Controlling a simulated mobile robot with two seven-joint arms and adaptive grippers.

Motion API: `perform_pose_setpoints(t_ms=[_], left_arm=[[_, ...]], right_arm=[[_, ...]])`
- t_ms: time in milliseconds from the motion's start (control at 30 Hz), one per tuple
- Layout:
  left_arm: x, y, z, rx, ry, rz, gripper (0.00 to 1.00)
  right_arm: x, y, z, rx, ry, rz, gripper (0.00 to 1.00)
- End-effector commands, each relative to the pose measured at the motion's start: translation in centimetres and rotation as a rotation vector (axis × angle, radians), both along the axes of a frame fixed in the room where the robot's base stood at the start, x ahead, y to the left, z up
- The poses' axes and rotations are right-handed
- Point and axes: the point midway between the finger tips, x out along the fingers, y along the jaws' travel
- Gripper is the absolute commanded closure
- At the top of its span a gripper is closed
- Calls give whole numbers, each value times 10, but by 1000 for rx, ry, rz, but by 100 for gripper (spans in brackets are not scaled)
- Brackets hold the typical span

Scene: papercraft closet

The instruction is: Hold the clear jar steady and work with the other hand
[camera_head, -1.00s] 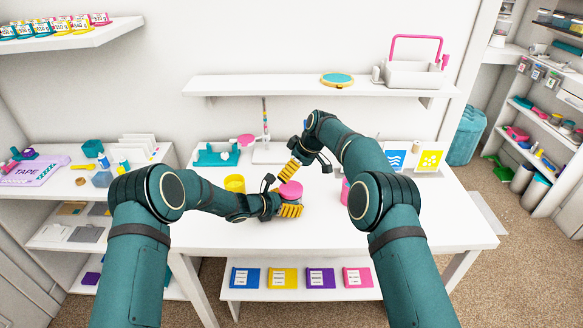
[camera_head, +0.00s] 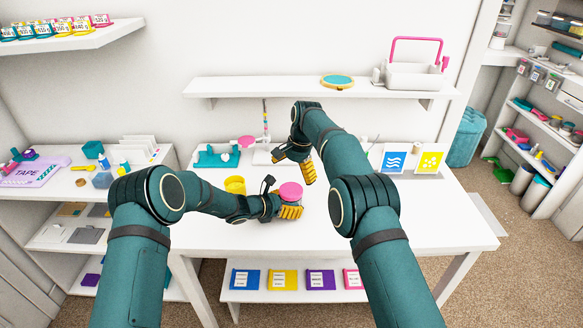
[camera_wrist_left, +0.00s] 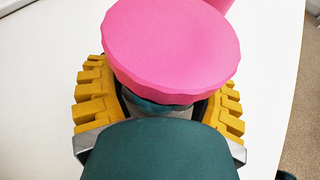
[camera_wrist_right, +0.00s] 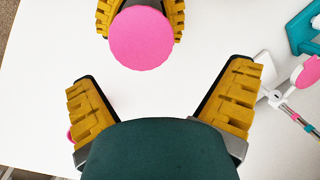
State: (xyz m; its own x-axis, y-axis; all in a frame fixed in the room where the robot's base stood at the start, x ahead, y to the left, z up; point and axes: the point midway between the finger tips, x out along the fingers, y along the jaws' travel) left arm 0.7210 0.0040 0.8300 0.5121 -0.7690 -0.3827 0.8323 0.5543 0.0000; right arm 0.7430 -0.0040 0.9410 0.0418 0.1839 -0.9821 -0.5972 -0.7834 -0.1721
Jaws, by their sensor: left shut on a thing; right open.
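The clear jar (camera_head: 288,199) stands on the white table under a round pink lid (camera_head: 290,190). My left gripper (camera_head: 290,211) is shut around the jar, with yellow fingers on both sides of it. In the left wrist view the pink lid (camera_wrist_left: 172,48) hides most of the jar. My right gripper (camera_head: 306,168) is open and empty, above the table and behind the jar. In the right wrist view its fingers (camera_wrist_right: 160,105) are spread apart, and the pink lid (camera_wrist_right: 141,38) shows beyond them.
A yellow round container (camera_head: 235,185) stands left of the jar. A teal stand (camera_head: 216,157) and a white base with a beaded rod (camera_head: 266,120) stand at the back. Blue and yellow cards (camera_head: 395,161) stand at the right. The table's front right is clear.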

Motion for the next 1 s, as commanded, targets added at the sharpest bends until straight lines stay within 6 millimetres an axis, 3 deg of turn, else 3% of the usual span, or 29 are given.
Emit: perform_pose_setpoints(t_ms=[600, 800, 1000], left_arm=[[0, 0, 0, -1, -1, 0, 100], [0, 0, 0, -1, -1, 0, 100], [0, 0, 0, -1, -1, 0, 100]], right_arm=[[-16, 3, 23, -104, 158, -1032, 0], [-19, 5, 28, -120, 170, -1241, 0], [-20, 4, 25, -127, 173, -1314, 0]])
